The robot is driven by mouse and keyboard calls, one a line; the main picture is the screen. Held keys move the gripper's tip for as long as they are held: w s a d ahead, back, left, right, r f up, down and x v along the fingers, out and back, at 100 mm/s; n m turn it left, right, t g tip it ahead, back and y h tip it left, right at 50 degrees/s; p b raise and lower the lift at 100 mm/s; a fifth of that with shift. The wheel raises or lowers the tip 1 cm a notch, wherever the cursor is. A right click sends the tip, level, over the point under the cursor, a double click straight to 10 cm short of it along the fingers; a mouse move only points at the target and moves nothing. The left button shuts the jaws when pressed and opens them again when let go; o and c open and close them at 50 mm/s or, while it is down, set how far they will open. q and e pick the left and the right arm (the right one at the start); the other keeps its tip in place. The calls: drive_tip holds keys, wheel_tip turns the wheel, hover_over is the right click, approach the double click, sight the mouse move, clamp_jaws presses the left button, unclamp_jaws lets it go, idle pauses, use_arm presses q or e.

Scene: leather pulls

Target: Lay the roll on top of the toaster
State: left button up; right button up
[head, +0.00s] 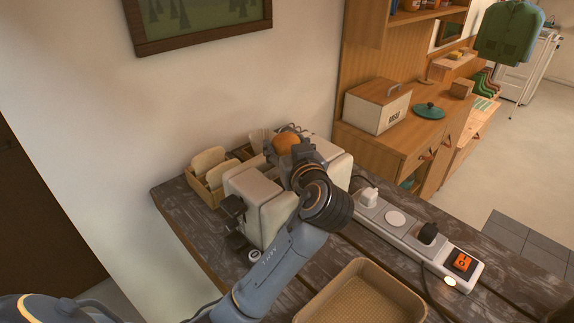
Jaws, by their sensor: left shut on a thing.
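The roll (285,142) is a round, orange-brown bun at the far side of the toaster's top. My left gripper (294,147) is shut on it; the gripper partly covers it. The toaster (254,187) is a cream, boxy appliance with dark levers on its front left. My left wrist and forearm pass over its middle and hide part of its top. I cannot tell whether the roll touches the toaster. My right gripper does not show.
A wooden rack with bread slices (208,192) stands left of the toaster. A white power strip (406,240) with plugs lies to the right. A tan tray (362,296) sits at the front of the dark plank table (180,203). A bread box (377,107) stands on the cabinet behind.

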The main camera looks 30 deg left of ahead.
use_arm(q)
drive_tip(key=f+b, duration=0.1)
drive_tip(key=f, duration=0.1)
drive_tip(key=f+b, duration=0.1)
drive_tip(key=shift+w+a+f, duration=0.1)
drive_tip(key=shift+w+f, duration=0.25)
drive_tip(key=shift+f, duration=0.15)
drive_tip(key=shift+f+b, duration=0.1)
drive_tip(key=shift+b, duration=0.25)
drive_tip(key=o, duration=0.9)
drive_tip(key=shift+c, duration=0.2)
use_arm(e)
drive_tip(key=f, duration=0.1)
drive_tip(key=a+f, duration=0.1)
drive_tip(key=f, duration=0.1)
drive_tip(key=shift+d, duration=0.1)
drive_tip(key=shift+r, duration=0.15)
